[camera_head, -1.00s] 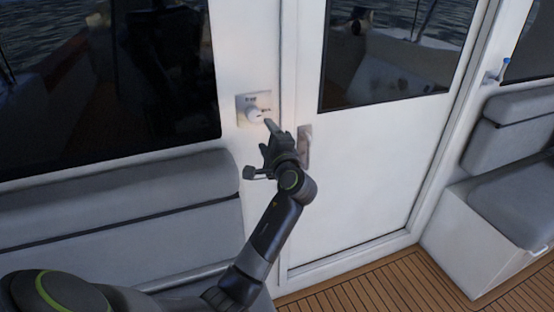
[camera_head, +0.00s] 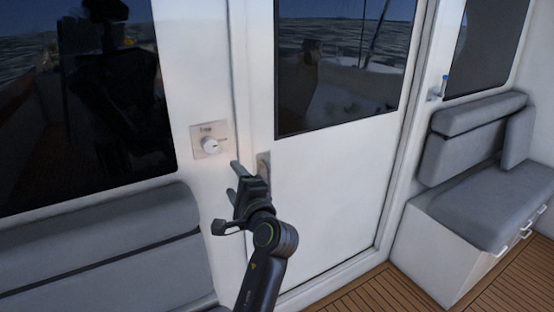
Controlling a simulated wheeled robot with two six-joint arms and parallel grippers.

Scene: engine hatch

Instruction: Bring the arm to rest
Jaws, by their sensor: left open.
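My left gripper (camera_head: 233,179) is raised in front of the white door's left edge, with its fingers pointing up toward the wall. The fingers are apart and nothing shows between them. A square plate with a round white knob (camera_head: 210,145) is on the wall, above and left of the fingertips, and a gap shows between them. My left arm (camera_head: 262,270) comes up from the bottom of the view. My right gripper does not show.
The white door (camera_head: 325,190) has a dark window and a small handle plate (camera_head: 263,164), partly behind my gripper. A grey cushioned bench (camera_head: 100,250) is at the left, another seat (camera_head: 480,205) at the right. Wooden floor (camera_head: 350,295) lies free at the bottom.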

